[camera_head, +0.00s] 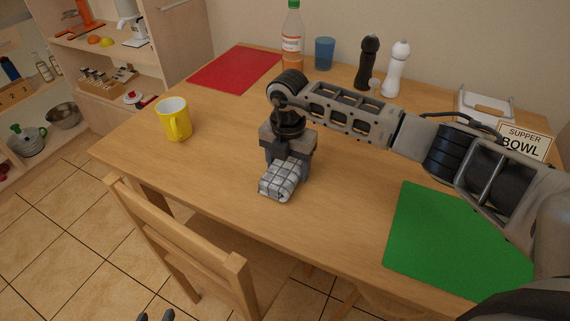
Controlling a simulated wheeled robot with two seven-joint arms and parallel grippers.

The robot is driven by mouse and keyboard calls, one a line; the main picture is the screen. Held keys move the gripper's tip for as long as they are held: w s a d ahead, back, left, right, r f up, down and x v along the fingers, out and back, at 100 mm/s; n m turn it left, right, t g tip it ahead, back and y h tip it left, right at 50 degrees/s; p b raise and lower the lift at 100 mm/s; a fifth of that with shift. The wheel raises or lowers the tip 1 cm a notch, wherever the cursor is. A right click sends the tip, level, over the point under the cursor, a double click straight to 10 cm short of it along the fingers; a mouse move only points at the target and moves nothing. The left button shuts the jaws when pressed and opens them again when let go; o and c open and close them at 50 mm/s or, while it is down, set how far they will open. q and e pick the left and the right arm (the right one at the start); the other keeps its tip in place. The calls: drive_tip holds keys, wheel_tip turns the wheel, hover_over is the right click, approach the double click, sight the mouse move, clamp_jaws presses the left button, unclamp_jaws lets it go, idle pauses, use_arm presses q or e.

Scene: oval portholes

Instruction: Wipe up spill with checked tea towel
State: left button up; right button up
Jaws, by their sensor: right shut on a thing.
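The checked tea towel (281,181), white and grey with dark lines, is bunched in a small pad at the table's front middle. My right gripper (285,163) points down and is shut on the towel, which appears to touch the wooden table (220,165). No spill shows on the visible tabletop; the patch under the towel and gripper is hidden. My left gripper (155,316) shows only as two dark tips at the bottom edge, set apart with nothing seen between them, low near the chair.
A yellow mug (174,119) stands left of the towel. A red mat (236,70), bottle (292,40), blue cup (324,53) and dark (368,62) and white (397,68) mills are behind. A green mat (450,240) lies right. A chair (185,245) stands in front.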

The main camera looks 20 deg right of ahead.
use_arm(q)
drive_tip(key=r+p, duration=0.1)
drive_tip(key=p, duration=0.1)
drive_tip(key=a+r+p, duration=0.1)
drive_tip(key=p, duration=0.4)
drive_tip(key=shift+s+a+r+m+g+y, duration=0.25)
drive_tip(key=shift+r+m+g+y, duration=0.05)
drive_tip(key=shift+r+m+y, duration=0.1)
use_arm(e)
drive_tip(key=s+d+r, duration=0.2)
drive_tip(key=d+r, duration=0.1)
drive_tip(key=r, duration=0.5)
drive_tip(key=shift+s+d, duration=0.25)
drive_tip(key=shift+d, duration=0.1)
drive_tip(key=shift+r, duration=0.1)
